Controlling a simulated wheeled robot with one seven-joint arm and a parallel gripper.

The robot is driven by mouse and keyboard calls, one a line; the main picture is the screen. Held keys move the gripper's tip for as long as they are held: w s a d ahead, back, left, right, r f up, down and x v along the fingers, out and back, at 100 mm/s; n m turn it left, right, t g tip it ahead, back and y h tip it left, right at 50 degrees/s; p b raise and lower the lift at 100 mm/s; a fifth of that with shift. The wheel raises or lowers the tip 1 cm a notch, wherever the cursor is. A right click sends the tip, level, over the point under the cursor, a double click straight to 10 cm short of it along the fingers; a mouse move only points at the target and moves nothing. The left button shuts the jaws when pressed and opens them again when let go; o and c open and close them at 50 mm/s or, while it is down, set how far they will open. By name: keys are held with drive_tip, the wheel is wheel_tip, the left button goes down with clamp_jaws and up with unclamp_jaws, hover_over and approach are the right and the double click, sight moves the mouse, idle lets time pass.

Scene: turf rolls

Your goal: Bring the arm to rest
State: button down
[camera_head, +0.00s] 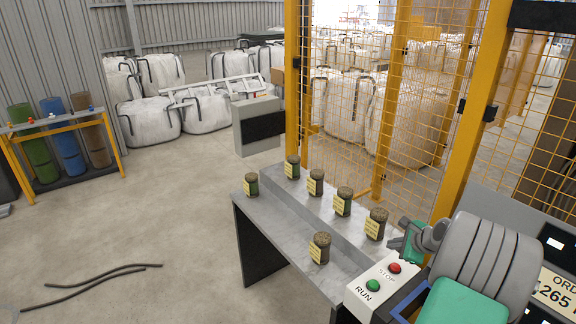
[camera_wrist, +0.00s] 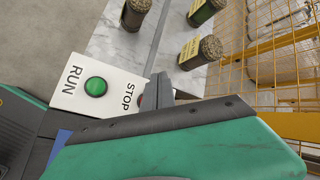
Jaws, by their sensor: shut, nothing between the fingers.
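My gripper (camera_head: 400,238) is at the lower right of the head view, close above the white control box (camera_head: 362,296). It is shut and empty. In the wrist view my gripper (camera_wrist: 160,90) covers part of the red STOP button, and its green body fills the lower right. The box carries a green RUN button (camera_head: 373,286) and a red STOP button (camera_head: 394,268). I cannot tell whether my gripper touches the box. My grey and green arm is folded at the right edge of the head view.
Several labelled turf samples (camera_head: 320,247) stand on the stepped grey bench (camera_head: 285,245) left of my gripper. A yellow mesh fence (camera_head: 350,110) rises behind it. A rack (camera_head: 62,130) of coloured rolls stands far left. Dark hoses (camera_head: 105,280) lie on open floor.

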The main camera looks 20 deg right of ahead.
drive_tip(key=a+r+n+g, duration=0.1)
drive_tip(key=a+r+n, duration=0.25)
drive_tip(key=a, duration=0.35)
drive_tip(key=w+a+r+n+g, duration=0.15)
drive_tip(key=a+n, duration=0.25)
drive_tip(key=a, duration=0.4)
drive_tip(key=a+r+n, duration=0.3)
drive_tip(key=a+n, duration=0.1)
drive_tip(key=a, duration=0.3)
drive_tip(key=s+a+r+n+g+b, duration=0.1)
drive_tip(key=s+a+n, duration=1.3)
drive_tip(key=a, duration=0.3)
drive_tip(key=shift+s+r+b, duration=0.35)
drive_tip(key=shift+s+r, duration=0.05)
drive_tip(key=shift+s, duration=0.5)
drive_tip(key=shift+g, duration=0.25)
